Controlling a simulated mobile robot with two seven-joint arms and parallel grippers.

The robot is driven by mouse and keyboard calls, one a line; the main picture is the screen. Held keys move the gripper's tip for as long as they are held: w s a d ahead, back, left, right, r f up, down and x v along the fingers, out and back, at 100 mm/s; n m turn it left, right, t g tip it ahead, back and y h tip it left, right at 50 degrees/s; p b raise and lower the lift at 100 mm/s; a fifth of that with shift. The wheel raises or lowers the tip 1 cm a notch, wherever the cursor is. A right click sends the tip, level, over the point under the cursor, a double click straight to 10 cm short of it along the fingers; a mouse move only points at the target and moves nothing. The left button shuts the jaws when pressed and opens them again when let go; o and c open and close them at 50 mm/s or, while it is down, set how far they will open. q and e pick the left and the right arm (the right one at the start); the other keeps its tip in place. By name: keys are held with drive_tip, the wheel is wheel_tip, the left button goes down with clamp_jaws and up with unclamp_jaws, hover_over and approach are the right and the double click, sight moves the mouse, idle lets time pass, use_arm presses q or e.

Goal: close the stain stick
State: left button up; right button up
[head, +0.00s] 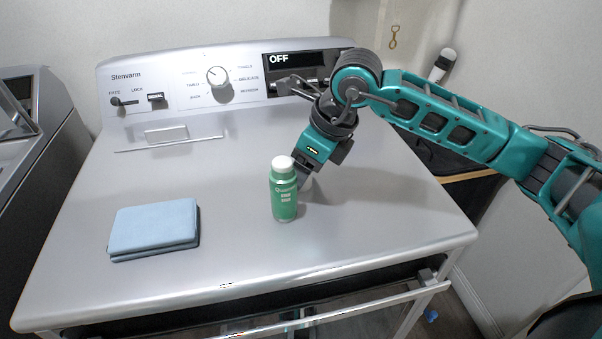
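The stain stick, a green bottle (284,200) with a rounded white top (283,165), stands upright on the washer's flat grey lid. I cannot tell whether the white top is a cap or a bare tip. No separate cap shows on the lid. My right gripper (304,178) points down just behind and to the right of the bottle. Its fingertips are mostly hidden behind the bottle, so its opening and any contact cannot be made out. My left gripper is not in view.
A folded blue cloth (154,226) lies on the lid to the left. The control panel (130,85) with a knob (217,77) and a display reading OFF (300,60) rises at the back. A handle (167,134) sits at the back left. The lid's front middle is clear.

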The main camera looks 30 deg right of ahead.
drive_tip(key=c, duration=1.1)
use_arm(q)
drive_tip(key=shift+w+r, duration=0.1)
use_arm(e)
drive_tip(key=shift+r, duration=0.2)
use_arm(q)
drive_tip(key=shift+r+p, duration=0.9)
drive_tip(key=shift+p, duration=0.05)
use_arm(e)
wheel_tip(320, 180, up, 20)
drive_tip(key=shift+f, duration=0.15)
